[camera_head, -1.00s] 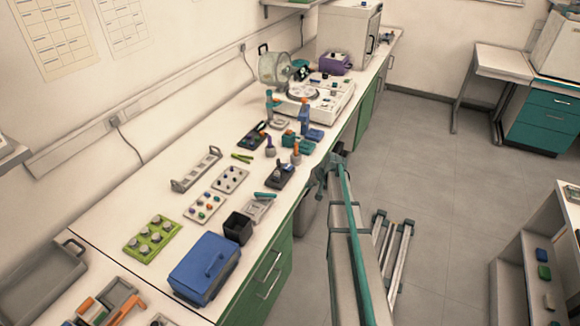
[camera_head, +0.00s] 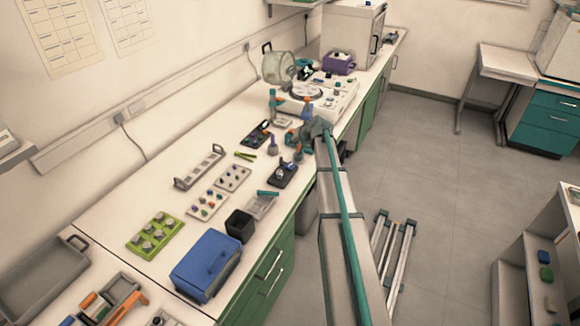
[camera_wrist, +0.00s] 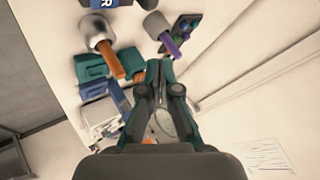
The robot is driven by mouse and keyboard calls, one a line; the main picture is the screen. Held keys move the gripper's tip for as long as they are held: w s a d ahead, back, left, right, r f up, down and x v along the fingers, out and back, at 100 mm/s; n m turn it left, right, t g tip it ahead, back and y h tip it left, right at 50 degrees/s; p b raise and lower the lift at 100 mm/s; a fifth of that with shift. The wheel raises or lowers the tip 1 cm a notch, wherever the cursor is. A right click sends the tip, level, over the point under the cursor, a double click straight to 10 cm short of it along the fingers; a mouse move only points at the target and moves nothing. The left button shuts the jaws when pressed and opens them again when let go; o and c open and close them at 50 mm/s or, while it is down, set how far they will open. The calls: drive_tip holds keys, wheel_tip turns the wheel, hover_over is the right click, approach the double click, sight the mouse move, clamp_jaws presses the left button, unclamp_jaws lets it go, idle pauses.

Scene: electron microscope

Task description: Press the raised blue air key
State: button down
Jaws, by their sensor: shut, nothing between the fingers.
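My gripper (camera_head: 300,134) is over the front edge of the bench, beside the small tools near the white instrument. In the wrist view my gripper (camera_wrist: 159,66) has its teal fingers together, with nothing held. The white instrument (camera_head: 345,97) stands on the bench beyond my gripper, with small controls on its top. I cannot pick out a raised blue air key for certain; the controls are too small in the head view. The wrist view does not clearly show the key either.
Orange-handled (camera_wrist: 109,62) and purple-handled (camera_wrist: 168,43) tools and a teal box (camera_wrist: 88,67) lie close to my fingers. A clear round cover (camera_head: 278,68) stands behind the instrument. A blue case (camera_head: 206,268) and a black bin (camera_head: 240,226) stand on the nearer bench.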

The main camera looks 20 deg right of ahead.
drive_tip(key=shift+f, duration=0.15)
drive_tip(key=b, duration=0.2)
hover_over(289, 164)
drive_tip(key=s, duration=0.2)
drive_tip(key=f, duration=0.7)
drive_tip(key=shift+w+d+f, duration=0.1)
drive_tip(key=shift+w+d, duration=0.1)
drive_tip(key=shift+d, duration=0.1)
drive_tip(key=shift+f+b, duration=0.7)
drive_tip(key=shift+f, duration=0.1)
drive_tip(key=shift+f+b, duration=0.3)
drive_tip(key=shift+b, duration=0.2)
drive_tip(key=shift+f+b, duration=0.6)
drive_tip(key=shift+f, duration=0.1)
idle(0.8)
drive_tip(key=shift+r, duration=0.15)
drive_tip(key=shift+r+p, duration=0.3)
drive_tip(key=shift+r, duration=0.65)
drive_tip(key=shift+r, duration=0.1)
